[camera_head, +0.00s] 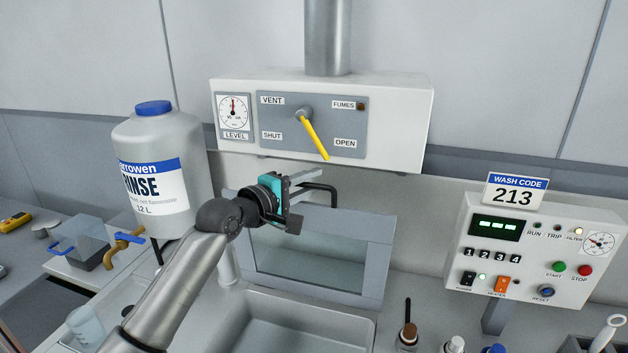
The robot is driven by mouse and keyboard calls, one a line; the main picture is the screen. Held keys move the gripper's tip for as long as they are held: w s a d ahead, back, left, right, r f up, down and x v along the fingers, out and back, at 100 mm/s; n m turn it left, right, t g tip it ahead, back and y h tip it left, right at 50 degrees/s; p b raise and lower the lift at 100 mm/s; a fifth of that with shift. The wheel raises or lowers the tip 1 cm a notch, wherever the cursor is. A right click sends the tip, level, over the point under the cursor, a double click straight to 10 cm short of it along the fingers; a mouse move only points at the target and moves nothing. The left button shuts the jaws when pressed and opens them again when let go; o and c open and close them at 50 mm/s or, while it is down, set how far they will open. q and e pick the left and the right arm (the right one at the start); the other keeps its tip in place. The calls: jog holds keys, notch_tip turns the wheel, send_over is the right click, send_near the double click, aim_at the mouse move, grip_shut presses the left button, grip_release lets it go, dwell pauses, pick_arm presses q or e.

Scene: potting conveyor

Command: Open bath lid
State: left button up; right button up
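The bath lid (376,256) is a grey-framed panel with a glass window. It stands steeply tilted behind the open basin (342,323), near the back wall. Its black bar handle (330,188) is at the upper edge. My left gripper (308,183) comes in from the lower left and is at the handle, its pale fingers overlapping it in the picture. Whether the fingers are closed on the handle cannot be told. My arm covers the lid's upper left part and part of the counter. My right gripper is out of view.
A white box with a yellow lever (315,138) hangs above the lid. A large rinse bottle (165,170) stands left of my gripper. A control panel (540,260) is at the right. Small bottles (454,345) line the front right.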

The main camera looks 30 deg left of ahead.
pick_arm(q)
jog(key=shift+w+d+f, duration=0.1)
jog(key=shift+w, duration=0.45)
jog(key=shift+c, duration=0.3)
grip_shut()
dwell(0.8)
